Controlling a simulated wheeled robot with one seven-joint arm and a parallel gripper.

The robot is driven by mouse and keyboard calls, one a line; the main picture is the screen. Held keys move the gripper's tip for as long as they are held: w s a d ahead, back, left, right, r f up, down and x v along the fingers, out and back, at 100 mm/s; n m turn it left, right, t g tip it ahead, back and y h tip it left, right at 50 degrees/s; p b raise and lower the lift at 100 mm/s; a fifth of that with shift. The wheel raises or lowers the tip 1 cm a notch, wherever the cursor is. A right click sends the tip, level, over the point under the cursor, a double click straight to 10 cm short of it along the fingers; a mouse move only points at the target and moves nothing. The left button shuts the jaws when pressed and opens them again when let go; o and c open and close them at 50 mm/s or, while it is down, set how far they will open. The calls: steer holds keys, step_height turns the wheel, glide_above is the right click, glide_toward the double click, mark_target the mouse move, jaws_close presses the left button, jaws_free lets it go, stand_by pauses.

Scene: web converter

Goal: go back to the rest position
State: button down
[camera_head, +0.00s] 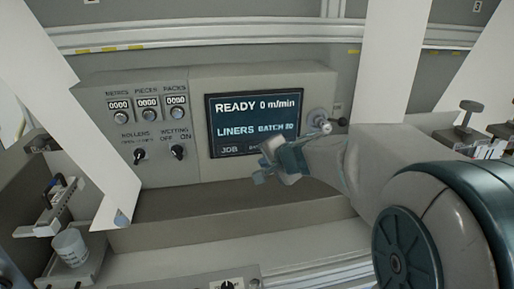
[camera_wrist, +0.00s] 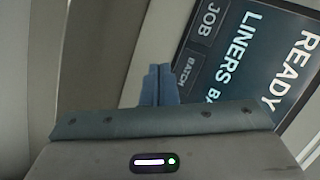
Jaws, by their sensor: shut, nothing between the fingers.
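My gripper (camera_head: 262,176) is in front of the control panel, just below the screen's lower edge in the head view. In the wrist view the two blue fingers (camera_wrist: 159,85) are together with nothing between them. The screen (camera_head: 254,122) reads READY 0 m/min, LINERS BATCH and JOB; the end of the batch line is hard to read. It also shows in the wrist view (camera_wrist: 245,62), turned on its side. My arm and gripper hide part of the panel to the right of the screen. I cannot tell whether the fingers touch anything.
The panel (camera_head: 92,163) carries three counters at 0000, a rollers knob (camera_head: 139,155) and a wetting knob (camera_head: 178,152). A knob with a lever (camera_head: 318,121) is close by my wrist. A white cup (camera_head: 71,247) stands at lower left. A ledge (camera_head: 170,233) runs below the panel.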

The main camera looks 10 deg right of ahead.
steer(key=s+f+n+g+h, duration=0.1)
steer(key=s+f+n+g, duration=0.1)
steer(key=s, duration=0.6)
steer(key=s+f+n+g+h, duration=0.1)
steer(key=s+f+n+g, duration=0.2)
steer(key=s, duration=0.6)
steer(key=s+f+n+g+h, duration=0.1)
steer(key=s+f+n+g, duration=0.1)
steer(key=s+f+n, duration=0.2)
steer(key=s+n, duration=0.2)
steer(key=s, duration=0.2)
steer(key=shift+s+a+f+g, duration=0.15)
steer(key=shift+s+a+g, duration=0.1)
steer(key=shift+g, duration=0.15)
stand_by(1.4)
